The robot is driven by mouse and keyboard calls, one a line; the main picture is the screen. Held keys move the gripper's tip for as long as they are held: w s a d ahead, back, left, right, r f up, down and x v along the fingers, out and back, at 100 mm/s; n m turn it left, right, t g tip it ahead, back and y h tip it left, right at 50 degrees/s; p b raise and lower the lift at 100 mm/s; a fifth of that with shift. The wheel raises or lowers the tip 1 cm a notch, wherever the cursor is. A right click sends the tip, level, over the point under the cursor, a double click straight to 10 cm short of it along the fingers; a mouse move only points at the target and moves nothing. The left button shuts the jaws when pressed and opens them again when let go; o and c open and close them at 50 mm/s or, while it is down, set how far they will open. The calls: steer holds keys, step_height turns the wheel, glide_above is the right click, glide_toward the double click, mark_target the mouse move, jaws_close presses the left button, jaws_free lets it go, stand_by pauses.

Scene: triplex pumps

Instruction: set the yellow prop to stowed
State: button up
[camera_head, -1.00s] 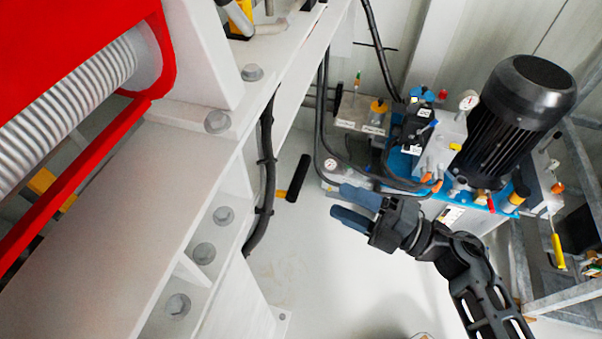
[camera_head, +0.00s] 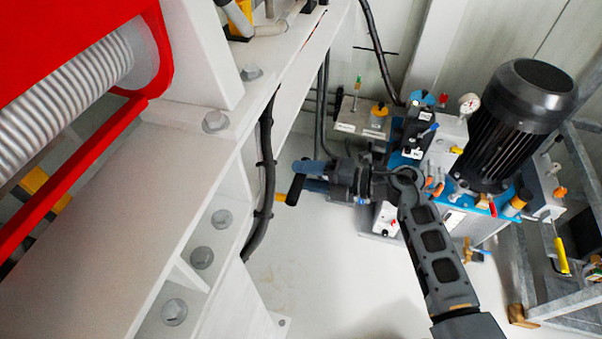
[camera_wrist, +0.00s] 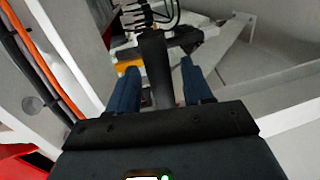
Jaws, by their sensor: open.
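The yellow prop shows as a small yellow piece (camera_head: 280,197) beside the white frame, with a black handle (camera_head: 294,190) at its end. My gripper (camera_head: 306,177) has its two blue fingers apart at the black handle and partly covers it. In the wrist view, a black bar (camera_wrist: 155,62), which looks like this handle, stands between the open fingers (camera_wrist: 158,78). A patch of yellow (camera_wrist: 128,64) shows behind the left finger. Whether a finger touches the handle I cannot tell.
The white bolted frame (camera_head: 205,215) with a black hose (camera_head: 266,165) along its edge is close on the left. A pump unit with a black motor (camera_head: 525,95) stands on the right, behind my arm. The pale floor (camera_head: 320,270) below is clear.

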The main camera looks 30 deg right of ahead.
steer(key=shift+w+a+f, duration=0.1)
steer(key=shift+w+a, duration=0.4)
steer(key=shift+a, duration=0.05)
steer(key=shift+c, duration=0.4)
jaws_close()
